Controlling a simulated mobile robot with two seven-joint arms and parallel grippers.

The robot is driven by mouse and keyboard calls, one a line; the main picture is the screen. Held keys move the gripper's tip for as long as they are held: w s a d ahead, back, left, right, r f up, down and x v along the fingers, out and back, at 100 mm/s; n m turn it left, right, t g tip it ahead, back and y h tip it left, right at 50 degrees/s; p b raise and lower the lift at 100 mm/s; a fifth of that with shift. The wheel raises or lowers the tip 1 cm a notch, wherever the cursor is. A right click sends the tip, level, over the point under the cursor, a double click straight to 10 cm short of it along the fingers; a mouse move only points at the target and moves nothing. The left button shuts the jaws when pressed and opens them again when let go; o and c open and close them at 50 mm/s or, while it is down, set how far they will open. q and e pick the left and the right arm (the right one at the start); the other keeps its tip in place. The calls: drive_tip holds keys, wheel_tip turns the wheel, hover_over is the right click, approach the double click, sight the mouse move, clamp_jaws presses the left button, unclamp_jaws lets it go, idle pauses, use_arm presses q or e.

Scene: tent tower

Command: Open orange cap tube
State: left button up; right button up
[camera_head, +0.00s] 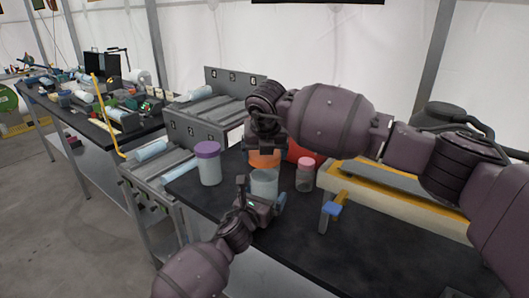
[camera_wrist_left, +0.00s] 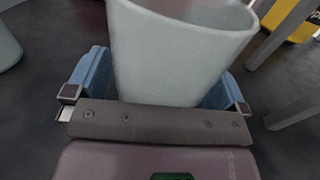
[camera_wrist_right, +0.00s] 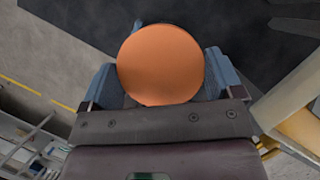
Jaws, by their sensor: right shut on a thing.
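The tube (camera_head: 264,186) is a pale, translucent, upright container near the table's front edge. My left gripper (camera_head: 262,200) is around its body from the front, a blue finger on each side. In the left wrist view the tube (camera_wrist_left: 180,60) fills the space between the fingers (camera_wrist_left: 160,90), and its rim shows no orange on it. The orange cap (camera_head: 264,159) is just above the tube in the head view, held from above by my right gripper (camera_head: 265,148). In the right wrist view the cap (camera_wrist_right: 160,65) sits between the blue fingers. Any small gap between cap and tube is hard to judge.
A purple-lidded jar (camera_head: 208,164) stands left of the tube, and a pink-lidded jar (camera_head: 305,175) stands right. A red object (camera_head: 300,152) is partly hidden behind my right arm. A yellow-edged tray (camera_head: 400,200) and a blue-topped clamp-like piece (camera_head: 333,210) lie right. Numbered racks (camera_head: 190,135) are left.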

use_arm(q)
drive_tip(key=shift+s+a, duration=0.25)
drive_tip(key=shift+s, duration=0.25)
use_arm(e)
drive_tip(key=shift+r, duration=0.4)
use_arm(q)
drive_tip(key=p+v, duration=0.2)
drive_tip(key=v, duration=0.7)
drive_tip(key=shift+s+a, duration=0.2)
drive_tip(key=shift+s, duration=0.15)
use_arm(e)
drive_tip(key=r, duration=0.3)
drive_tip(key=shift+s+r, duration=0.2)
drive_tip(key=shift+r, duration=0.25)
use_arm(q)
drive_tip(key=shift+s+a, duration=0.2)
drive_tip(key=shift+s, duration=0.35)
drive_tip(key=shift+s, duration=0.1)
use_arm(e)
drive_tip(key=shift+s, duration=0.1)
